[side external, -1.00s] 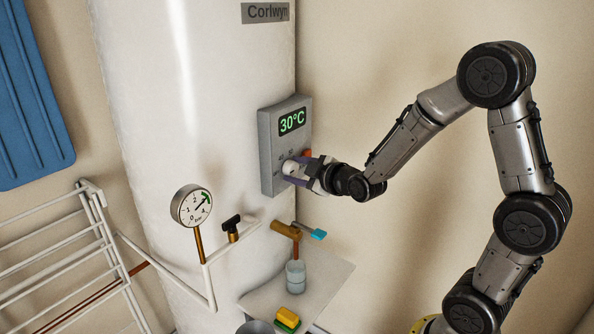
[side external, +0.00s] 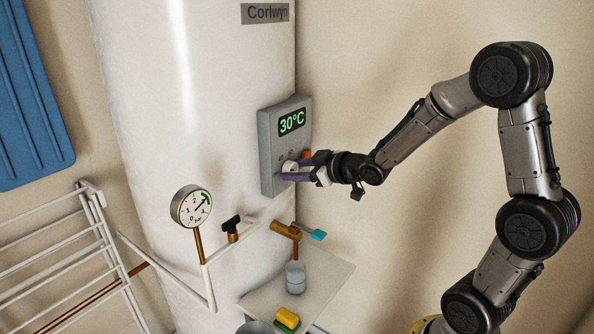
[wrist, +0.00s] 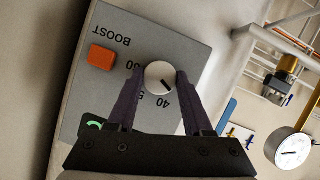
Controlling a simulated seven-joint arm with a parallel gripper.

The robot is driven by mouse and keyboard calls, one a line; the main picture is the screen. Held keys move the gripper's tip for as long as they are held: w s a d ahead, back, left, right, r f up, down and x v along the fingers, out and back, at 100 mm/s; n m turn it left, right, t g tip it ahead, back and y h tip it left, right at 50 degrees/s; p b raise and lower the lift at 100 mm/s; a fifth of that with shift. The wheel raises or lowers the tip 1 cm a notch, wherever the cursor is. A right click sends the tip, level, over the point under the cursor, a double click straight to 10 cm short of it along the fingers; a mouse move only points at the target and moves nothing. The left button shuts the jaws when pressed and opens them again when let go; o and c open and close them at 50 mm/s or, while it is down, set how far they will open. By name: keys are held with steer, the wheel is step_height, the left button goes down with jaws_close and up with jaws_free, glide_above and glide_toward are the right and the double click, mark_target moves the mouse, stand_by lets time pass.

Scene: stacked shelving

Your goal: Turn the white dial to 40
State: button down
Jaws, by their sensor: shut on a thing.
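The white dial (wrist: 157,75) sits on the grey control box (side external: 269,149) on the tank's side; it also shows in the side view (side external: 289,166). My gripper (wrist: 161,79) is shut on the dial, one purple finger on each side of it. The dial's dark pointer line slants to the lower right in the wrist view, beside the number 40 (wrist: 163,102) on the side toward the right finger. The green display (side external: 292,122) reads 30°C. Parts of the scale are hidden behind the fingers.
An orange button (wrist: 101,57) marked BOOST lies near the dial.

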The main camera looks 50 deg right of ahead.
steer(key=m+y, duration=0.1)
steer(key=m, duration=0.1)
steer(key=m+y, duration=0.1)
steer(key=m, duration=0.1)
steer(key=shift+d+y, duration=0.2)
steer(key=shift+y, duration=0.2)
stand_by(0.4)
steer(key=shift+c, duration=1.5)
jaws_free()
steer(key=v, duration=1.3)
steer(key=shift+s, duration=0.4)
steer(key=shift+d+r, duration=0.1)
